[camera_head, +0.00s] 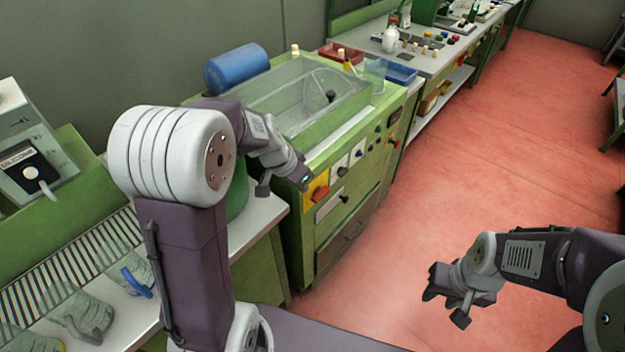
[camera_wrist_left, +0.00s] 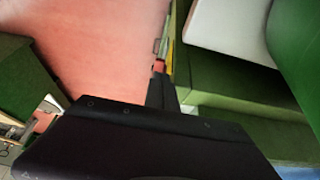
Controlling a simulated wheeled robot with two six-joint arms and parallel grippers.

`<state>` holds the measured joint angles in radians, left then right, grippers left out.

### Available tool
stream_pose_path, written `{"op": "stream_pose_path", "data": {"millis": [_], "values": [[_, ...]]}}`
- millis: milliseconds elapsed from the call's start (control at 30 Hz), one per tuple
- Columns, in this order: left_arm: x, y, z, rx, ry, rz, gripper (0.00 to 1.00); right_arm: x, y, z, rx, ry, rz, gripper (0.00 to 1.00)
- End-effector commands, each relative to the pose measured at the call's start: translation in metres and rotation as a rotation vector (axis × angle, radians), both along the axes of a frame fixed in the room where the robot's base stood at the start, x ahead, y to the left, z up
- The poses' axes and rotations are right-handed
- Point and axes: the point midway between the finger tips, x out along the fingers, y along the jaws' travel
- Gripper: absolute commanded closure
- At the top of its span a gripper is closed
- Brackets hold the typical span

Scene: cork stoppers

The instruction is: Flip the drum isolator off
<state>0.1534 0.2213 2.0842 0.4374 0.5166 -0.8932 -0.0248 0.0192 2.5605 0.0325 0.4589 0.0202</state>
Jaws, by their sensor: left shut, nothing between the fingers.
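The drum isolator (camera_head: 320,191) is a red switch on a yellow plate, on the front panel of the green machine (camera_head: 298,225). My left gripper (camera_head: 306,184) is at the upper left of the isolator in the head view, close to it; I cannot tell whether they touch. Its shut, empty fingers show in the left wrist view (camera_wrist_left: 160,82), with a thin yellow strip along the panel edge beyond them. The handle's exact angle is too small to read.
The machine's panel has several other knobs (camera_head: 344,199) and plates near the isolator. A clear-walled tank (camera_head: 300,100) and a blue drum (camera_head: 237,67) are on top. The red floor (camera_head: 480,150) is clear at right.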

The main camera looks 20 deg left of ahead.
Motion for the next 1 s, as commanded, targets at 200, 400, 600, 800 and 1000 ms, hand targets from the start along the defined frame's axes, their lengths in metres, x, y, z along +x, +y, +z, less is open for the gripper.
{"op": "stream_pose_path", "data": {"millis": [200, 400, 600, 800, 1000], "values": [[-0.024, 0.010, 0.006, 0.000, -0.001, 0.002, 1.00, 0.000, 0.000, -0.005, 0.000, -0.001, 0.000, 0.64], [-0.028, 0.011, 0.007, 0.000, 0.000, 0.000, 1.00, 0.000, 0.000, -0.005, 0.000, -0.001, 0.000, 0.64], [-0.027, 0.011, 0.007, 0.000, 0.000, 0.000, 1.00, 0.000, 0.000, -0.005, 0.000, -0.001, 0.000, 0.64], [-0.027, 0.009, 0.011, 0.000, 0.000, -0.007, 1.00, 0.000, 0.000, -0.002, 0.000, -0.001, 0.000, 0.64], [-0.109, -0.040, 0.024, 0.059, 0.167, -0.105, 1.00, 0.001, 0.000, 0.051, 0.000, -0.002, 0.000, 0.64]]}}
